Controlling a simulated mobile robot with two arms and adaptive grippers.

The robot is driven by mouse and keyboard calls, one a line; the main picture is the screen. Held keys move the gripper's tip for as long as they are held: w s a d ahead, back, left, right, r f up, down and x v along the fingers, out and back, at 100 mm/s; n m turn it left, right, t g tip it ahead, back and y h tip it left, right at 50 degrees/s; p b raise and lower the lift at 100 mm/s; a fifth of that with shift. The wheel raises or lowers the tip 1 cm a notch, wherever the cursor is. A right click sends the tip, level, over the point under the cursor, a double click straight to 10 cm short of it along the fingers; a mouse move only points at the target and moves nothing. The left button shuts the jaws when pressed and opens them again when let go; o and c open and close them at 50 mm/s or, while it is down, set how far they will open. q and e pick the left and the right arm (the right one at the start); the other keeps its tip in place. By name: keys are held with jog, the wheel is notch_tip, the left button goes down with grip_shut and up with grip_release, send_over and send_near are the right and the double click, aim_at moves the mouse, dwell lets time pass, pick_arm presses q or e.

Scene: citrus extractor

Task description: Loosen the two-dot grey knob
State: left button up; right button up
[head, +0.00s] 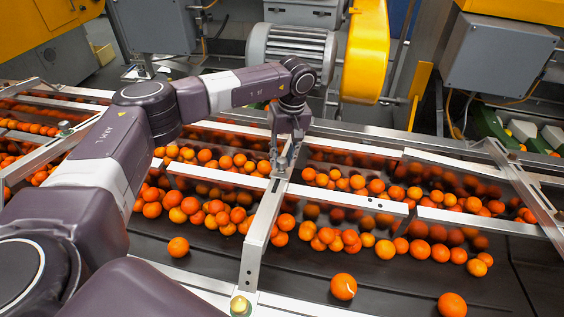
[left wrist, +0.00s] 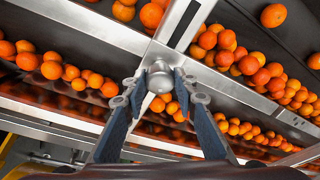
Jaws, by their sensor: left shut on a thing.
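My left gripper (head: 287,140) reaches down from above to the crossbar in the middle of the conveyor. It is shut on a small round grey knob (head: 282,163). In the left wrist view the knob (left wrist: 160,76) sits between the two fingertips (left wrist: 162,85), on the metal bar where the rails meet. I cannot make out dots on it. Another knob (head: 65,127) stands on the left crossbar, and a pale yellowish knob (head: 240,304) stands at the front end of the middle crossbar. My right gripper is not in view.
Metal guide rails (head: 440,216) run across the dark conveyor belt (head: 400,290), with many oranges (head: 344,287) in lanes between them. A grey motor (head: 291,48) and a yellow guard (head: 366,50) stand behind. A grey box (head: 497,55) is at back right.

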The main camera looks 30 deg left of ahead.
pick_arm(q)
jog(key=n+b, duration=0.1)
jog(key=n, duration=0.2)
jog(key=n+g+b, duration=0.1)
jog(key=n, duration=0.2)
jog(key=shift+w+d+f+y+b, duration=0.1)
jog(key=shift+w+d+y+b, duration=0.05)
jog(key=shift+y+b, duration=0.2)
jog(key=n+g+b, duration=0.1)
jog(key=n, duration=0.2)
jog(key=shift+n, duration=0.3)
jog(key=shift+n+g+b, duration=0.3)
jog(key=shift+n+b, duration=0.15)
jog(key=shift+n, duration=0.95)
jog(key=o, duration=1.2)
jog(key=shift+c, duration=0.2)
jog(key=shift+w, duration=0.1)
jog(key=v, duration=0.7)
jog(key=shift+r, duration=0.3)
